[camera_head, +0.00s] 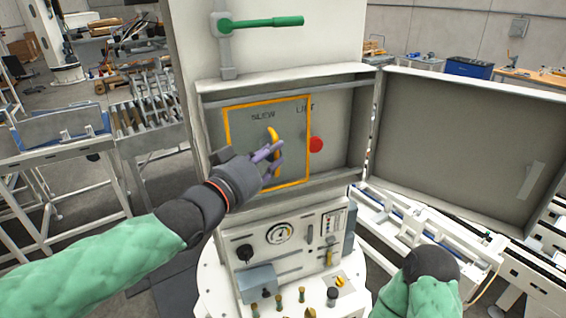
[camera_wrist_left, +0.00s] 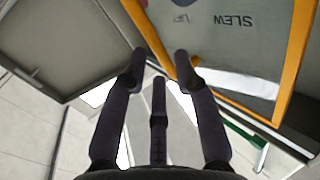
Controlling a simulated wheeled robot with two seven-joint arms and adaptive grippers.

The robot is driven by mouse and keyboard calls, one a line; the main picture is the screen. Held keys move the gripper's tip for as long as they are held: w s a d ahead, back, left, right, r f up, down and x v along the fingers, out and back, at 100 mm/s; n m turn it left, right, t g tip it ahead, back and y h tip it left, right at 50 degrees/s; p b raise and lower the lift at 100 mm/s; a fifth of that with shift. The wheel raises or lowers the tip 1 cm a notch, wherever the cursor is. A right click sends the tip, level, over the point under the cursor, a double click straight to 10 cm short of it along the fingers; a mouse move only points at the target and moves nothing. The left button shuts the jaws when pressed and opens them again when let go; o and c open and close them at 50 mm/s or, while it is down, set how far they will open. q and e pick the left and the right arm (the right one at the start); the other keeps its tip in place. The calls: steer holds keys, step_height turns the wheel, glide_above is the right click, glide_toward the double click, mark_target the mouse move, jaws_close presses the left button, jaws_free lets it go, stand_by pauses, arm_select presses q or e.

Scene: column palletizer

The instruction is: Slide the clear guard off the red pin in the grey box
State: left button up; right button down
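The grey box (camera_head: 290,85) stands open, its door swung to the right. The clear guard (camera_head: 240,135) has an orange frame and a yellow handle (camera_head: 272,133), and covers the left part of the box. The red pin (camera_head: 316,145) shows just right of the frame's right edge. My left gripper (camera_head: 270,160) is in front of the guard, its purple fingers overlapping the handle in the head view. In the left wrist view the fingers (camera_wrist_left: 160,62) are apart with nothing seen between them; the guard's orange frame (camera_wrist_left: 296,62) is beyond them.
The open door (camera_head: 460,145) bounds the right side. Below the box is a control panel with a gauge (camera_head: 280,233) and several knobs. A green lever (camera_head: 262,22) sticks out above. Metal racks (camera_head: 70,150) stand at left.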

arm_select(q)
steer(key=s+a, duration=0.2)
steer(key=s, duration=0.9)
steer(key=shift+a+r, duration=0.15)
steer(key=shift+a, duration=0.25)
